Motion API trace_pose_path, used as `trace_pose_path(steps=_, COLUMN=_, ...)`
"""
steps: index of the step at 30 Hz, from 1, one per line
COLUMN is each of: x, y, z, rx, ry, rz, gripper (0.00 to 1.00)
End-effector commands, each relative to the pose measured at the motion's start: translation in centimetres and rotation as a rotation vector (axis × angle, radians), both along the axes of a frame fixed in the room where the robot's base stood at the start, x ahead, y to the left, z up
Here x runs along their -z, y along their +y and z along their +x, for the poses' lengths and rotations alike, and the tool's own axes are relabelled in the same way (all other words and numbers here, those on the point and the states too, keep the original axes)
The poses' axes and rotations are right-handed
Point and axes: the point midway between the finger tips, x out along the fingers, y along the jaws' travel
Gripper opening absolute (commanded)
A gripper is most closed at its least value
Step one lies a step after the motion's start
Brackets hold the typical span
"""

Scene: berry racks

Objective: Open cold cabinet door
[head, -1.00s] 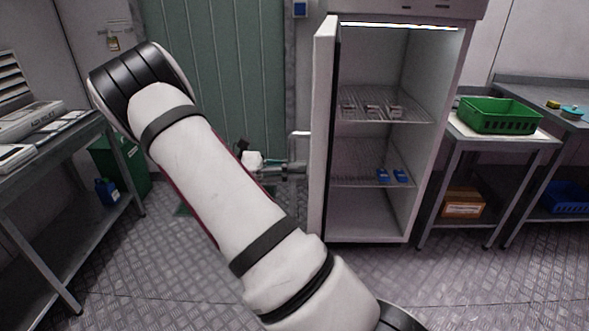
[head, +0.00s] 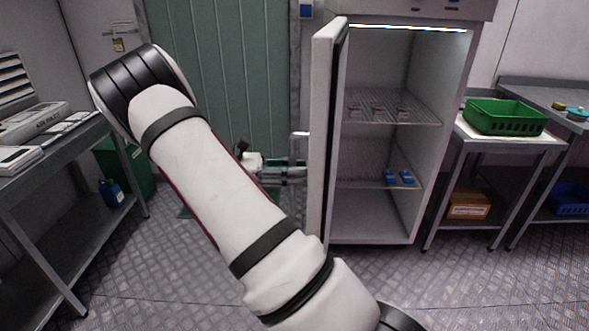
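The cold cabinet (head: 377,220) stands upright right of centre, its lit inside showing wire shelves. Its white door (head: 322,130) stands open, swung out on the left side and seen nearly edge-on. A light handle (head: 300,134) sticks out on the door's left face. My gripper (head: 290,172) is partly hidden behind my own arm and reaches to the left, outer face of the door, below the handle. Its fingertips are too small and covered to tell whether they are open or shut, or whether they touch the door.
Blue items (head: 399,177) lie on the lower shelf. A steel bench (head: 50,165) stands at left. The floor before the cabinet is clear.

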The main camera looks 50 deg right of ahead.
Motion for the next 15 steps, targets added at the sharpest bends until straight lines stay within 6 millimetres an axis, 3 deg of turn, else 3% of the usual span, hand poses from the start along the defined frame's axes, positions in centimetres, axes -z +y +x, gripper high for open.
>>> trace_pose_path(steps=8, x=0.0, y=0.6, z=0.8, rx=-0.004, ry=-0.003, rz=-0.002, gripper=0.35)
trace_pose_path(steps=15, x=0.0, y=3.7, z=4.1, rx=-0.006, ry=-0.003, rz=-0.002, gripper=0.35)
